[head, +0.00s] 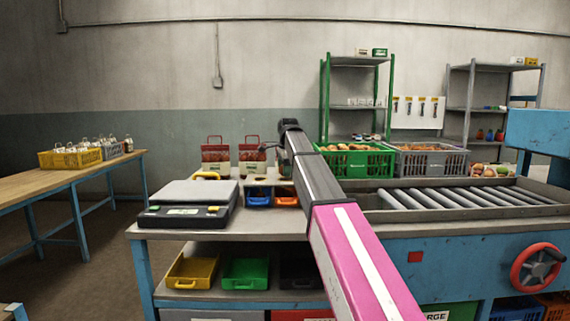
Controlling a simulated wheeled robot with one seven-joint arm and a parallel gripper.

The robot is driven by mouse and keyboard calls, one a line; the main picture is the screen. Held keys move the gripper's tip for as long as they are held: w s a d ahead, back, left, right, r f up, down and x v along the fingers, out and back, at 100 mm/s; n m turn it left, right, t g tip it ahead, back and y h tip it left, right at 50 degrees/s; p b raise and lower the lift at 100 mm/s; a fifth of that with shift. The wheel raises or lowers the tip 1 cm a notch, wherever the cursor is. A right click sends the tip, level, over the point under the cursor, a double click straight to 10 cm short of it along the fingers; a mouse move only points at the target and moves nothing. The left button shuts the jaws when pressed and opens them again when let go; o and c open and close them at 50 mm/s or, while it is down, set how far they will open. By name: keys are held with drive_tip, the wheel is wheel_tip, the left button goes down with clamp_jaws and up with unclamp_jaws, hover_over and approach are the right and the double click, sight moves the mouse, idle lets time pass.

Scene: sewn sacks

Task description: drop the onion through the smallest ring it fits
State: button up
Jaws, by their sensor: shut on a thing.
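My gripper (283,165) is small and dark at the far end of my arm, above the back of the bench, near a low stand. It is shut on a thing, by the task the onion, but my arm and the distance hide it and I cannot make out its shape. The low stand has a blue tray (258,197) and an orange tray (285,200) in its front. My arm covers the stand's right part. I cannot make out the rings from here.
A scale (188,205) stands on the bench to the left. Red-handled carriers (216,158) stand behind it. A green crate (357,162), a grey crate (430,163) and a roller conveyor (455,198) are to the right. Yellow (190,271) and green bins (246,272) sit below.

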drive_tip(key=shift+f, duration=0.5)
drive_tip(key=o, duration=1.1)
drive_tip(key=v, duration=1)
drive_tip(key=shift+s+r, duration=0.1)
drive_tip(key=shift+r, duration=0.25)
